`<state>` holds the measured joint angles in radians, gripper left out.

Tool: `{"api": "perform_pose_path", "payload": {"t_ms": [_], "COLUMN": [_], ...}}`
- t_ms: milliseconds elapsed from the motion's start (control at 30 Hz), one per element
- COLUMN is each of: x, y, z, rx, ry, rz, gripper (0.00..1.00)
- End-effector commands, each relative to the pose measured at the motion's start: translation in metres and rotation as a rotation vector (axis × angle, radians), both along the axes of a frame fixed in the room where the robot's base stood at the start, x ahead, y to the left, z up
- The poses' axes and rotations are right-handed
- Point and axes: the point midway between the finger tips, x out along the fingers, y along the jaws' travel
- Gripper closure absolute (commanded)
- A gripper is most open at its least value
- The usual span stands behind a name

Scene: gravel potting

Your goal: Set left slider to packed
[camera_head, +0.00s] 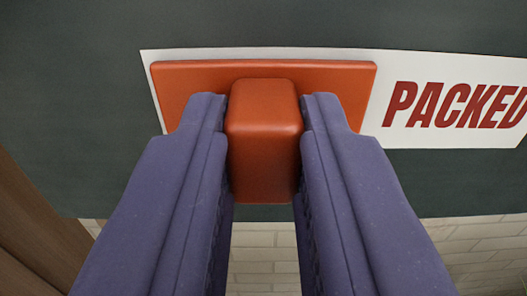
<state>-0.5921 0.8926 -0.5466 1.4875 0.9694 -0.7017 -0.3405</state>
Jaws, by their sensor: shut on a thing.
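An orange slider (264,140) has a block-shaped knob standing out from a flat orange plate. The plate lies over the left part of a white label strip (395,130) on a dark green board. The word PACKED in red letters (455,105) shows on the strip to the right of the plate. My gripper (265,110) has its two purple fingers on either side of the knob and is shut on it. The fingers hide the lower left and lower right parts of the plate. Any lettering beneath the plate is hidden.
The dark green board (300,25) fills the area above and around the strip. Pale brick (475,250) shows below the board's lower edge. A brown wooden part (35,225) stands at the lower left. The strip's right end runs out of view.

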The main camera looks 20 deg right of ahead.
Motion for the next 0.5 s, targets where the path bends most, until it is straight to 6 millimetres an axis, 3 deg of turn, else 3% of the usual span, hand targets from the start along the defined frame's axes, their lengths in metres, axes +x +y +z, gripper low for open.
{"api": "perform_pose_path", "payload": {"t_ms": [200,233,300,500], "x": [0.0011,0.0011,0.001,0.0006], "y": [0.002,0.0021,0.0022,0.0015], "z": [0.004,0.004,0.0039,0.0025], "rx": [0.001,0.001,0.001,0.001], "ry": [-0.009,-0.009,-0.008,-0.006], "rz": [0.005,0.005,0.005,0.003], "gripper": [1.0,0.7,0.54,0.51]}}
